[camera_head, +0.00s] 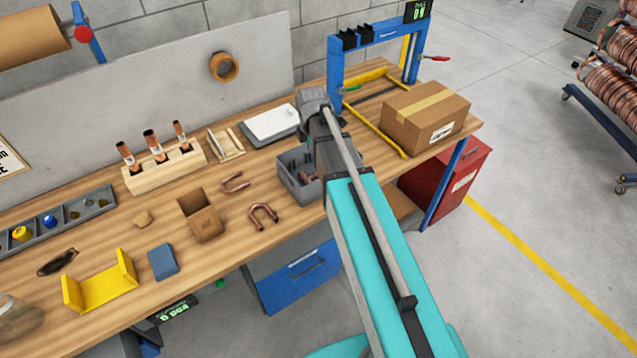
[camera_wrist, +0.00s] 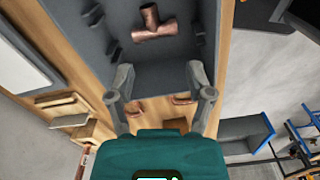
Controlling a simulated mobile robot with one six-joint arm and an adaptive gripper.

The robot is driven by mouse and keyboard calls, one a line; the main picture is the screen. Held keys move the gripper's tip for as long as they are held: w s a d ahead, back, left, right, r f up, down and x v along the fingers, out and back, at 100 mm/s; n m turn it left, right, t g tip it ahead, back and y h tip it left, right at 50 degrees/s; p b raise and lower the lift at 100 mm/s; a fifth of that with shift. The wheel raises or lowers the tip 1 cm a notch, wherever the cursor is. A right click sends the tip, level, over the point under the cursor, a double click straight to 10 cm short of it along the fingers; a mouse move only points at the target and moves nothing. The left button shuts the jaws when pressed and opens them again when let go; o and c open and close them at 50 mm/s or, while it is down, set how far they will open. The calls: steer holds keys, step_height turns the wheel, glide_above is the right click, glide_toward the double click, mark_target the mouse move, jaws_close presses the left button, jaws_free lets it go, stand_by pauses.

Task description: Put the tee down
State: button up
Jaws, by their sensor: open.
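The copper tee (camera_wrist: 153,28) lies on the floor of a grey bin (camera_wrist: 99,62) in the wrist view, apart from my fingers. My gripper (camera_wrist: 160,76) is open and empty, its two fingers spread over the near end of the bin. In the head view the grey bin (camera_head: 291,187) stands on the workbench with a bit of copper (camera_head: 309,178) showing inside. My arm covers part of the bin there and hides my fingers.
Left of the bin on the bench (camera_head: 160,222) are copper bends (camera_head: 263,216), a small cardboard box (camera_head: 205,220) and a wooden block with brushes (camera_head: 165,170). A white-topped device (camera_head: 271,124) stands behind. A large carton (camera_head: 425,115) and blue frame (camera_head: 336,85) are right.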

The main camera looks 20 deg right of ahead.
steer(key=s+m, duration=0.2)
steer(key=m, duration=0.1)
steer(key=s+m, duration=0.2)
steer(key=s+a+m, duration=0.1)
steer(key=s+m, duration=0.2)
steer(key=shift+m, duration=0.3)
steer(key=s+m, duration=0.7)
steer(key=m, duration=0.3)
steer(key=shift+s+a+m, duration=0.25)
steer(key=shift+a+m, duration=0.1)
steer(key=shift+m, duration=0.05)
steer(key=shift+f+b, duration=0.9)
